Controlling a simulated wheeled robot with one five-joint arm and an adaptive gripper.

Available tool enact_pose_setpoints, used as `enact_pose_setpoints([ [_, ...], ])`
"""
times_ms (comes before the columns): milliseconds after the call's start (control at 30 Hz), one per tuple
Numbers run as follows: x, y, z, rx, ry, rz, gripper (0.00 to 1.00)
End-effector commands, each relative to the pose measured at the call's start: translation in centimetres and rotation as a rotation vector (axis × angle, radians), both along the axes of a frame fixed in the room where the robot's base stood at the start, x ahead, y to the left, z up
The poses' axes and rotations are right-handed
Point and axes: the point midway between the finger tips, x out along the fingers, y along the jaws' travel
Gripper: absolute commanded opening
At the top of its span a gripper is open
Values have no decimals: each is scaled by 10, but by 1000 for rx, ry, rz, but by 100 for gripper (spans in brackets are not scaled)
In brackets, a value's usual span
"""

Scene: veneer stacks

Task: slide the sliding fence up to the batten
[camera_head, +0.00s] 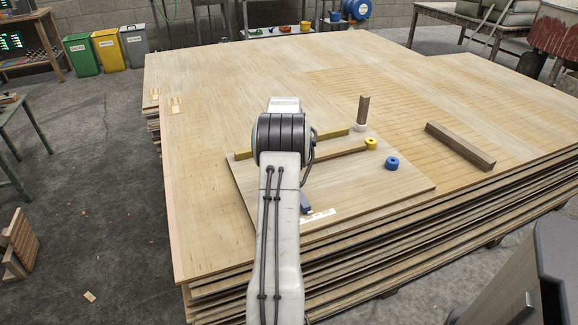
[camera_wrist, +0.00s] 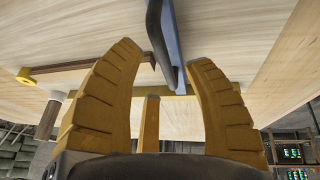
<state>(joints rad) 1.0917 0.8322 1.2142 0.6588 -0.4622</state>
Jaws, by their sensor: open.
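The smaller board (camera_head: 400,185) lies on a wide veneer stack (camera_head: 220,240). A loose brown block (camera_head: 460,147) lies farther right. The stack's left side is clear.

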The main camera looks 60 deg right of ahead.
Motion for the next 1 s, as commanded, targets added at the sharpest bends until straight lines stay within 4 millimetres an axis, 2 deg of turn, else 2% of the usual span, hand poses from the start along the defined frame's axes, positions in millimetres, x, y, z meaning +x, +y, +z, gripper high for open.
enact_pose_setpoints([
  [67,2,-4,-10,0,0,0,47],
  [300,5,-11,-25,0,0,0,47],
  [667,6,-12,-28,0,0,0,47],
  [700,6,-12,-28,0,0,0,50],
  [1000,6,-12,-28,0,0,0,24],
])
